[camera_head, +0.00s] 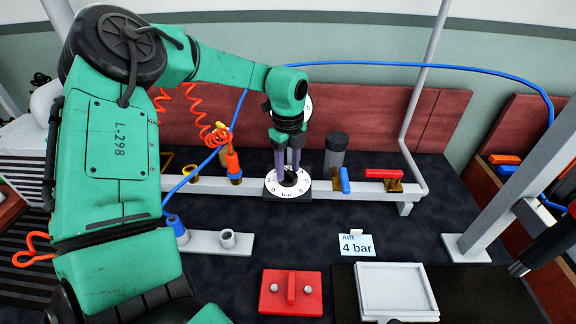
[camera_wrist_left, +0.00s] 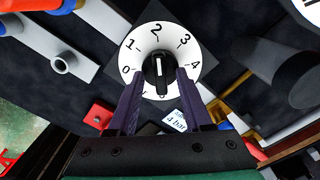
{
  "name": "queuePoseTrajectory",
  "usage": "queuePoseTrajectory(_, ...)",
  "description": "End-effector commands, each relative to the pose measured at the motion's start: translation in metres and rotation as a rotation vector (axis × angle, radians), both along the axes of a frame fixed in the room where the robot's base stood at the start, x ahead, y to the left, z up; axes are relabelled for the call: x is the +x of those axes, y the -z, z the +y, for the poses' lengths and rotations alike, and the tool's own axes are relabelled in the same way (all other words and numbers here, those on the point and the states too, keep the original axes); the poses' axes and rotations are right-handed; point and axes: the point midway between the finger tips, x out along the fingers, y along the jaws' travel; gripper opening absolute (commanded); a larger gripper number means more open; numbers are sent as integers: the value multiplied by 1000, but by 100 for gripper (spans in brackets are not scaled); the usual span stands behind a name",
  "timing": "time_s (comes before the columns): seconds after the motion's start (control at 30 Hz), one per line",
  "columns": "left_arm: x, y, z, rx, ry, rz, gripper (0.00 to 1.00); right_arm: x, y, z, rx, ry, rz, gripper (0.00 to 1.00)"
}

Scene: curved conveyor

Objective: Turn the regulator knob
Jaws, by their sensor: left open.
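The regulator knob (camera_head: 289,179) is black and sits in the middle of a white dial (camera_head: 272,186) marked in bar, on the grey pipe rail. In the left wrist view the knob (camera_wrist_left: 161,84) shows a white mark pointing up, roughly toward the 2 on the dial (camera_wrist_left: 136,61). My left gripper (camera_head: 288,168) comes down from above with its fingers apart. In the left wrist view my left gripper (camera_wrist_left: 160,75) has one purple finger on each side of the knob, over the dial. Contact with the knob cannot be told.
A card (camera_head: 356,245) reads "AIR 4 bar". Right of the dial are a dark-topped grey cylinder (camera_head: 335,158), a blue handle (camera_head: 345,181) and a red handle (camera_head: 384,174). An orange fitting (camera_head: 234,166) stands left. A red block (camera_head: 290,292) and white tray (camera_head: 397,290) lie in front.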

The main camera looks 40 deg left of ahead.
Motion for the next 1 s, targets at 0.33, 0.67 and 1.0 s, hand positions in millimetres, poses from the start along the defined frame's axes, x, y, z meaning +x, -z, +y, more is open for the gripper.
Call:
queuePoseTrajectory(0.33, 0, 0, 0, 0, 0, 0, 0, -1, 1, 5, 7, -1, 1, 52)
queuePoseTrajectory(0.67, 0, 0, 0, 0, -21, -1, 0, -1, 4, 2, 2, -2, 3, 52)
queuePoseTrajectory(1.0, 1, 2, 0, 0, -192, -3, 0, -2, 23, -1, -1, -3, 4, 52)
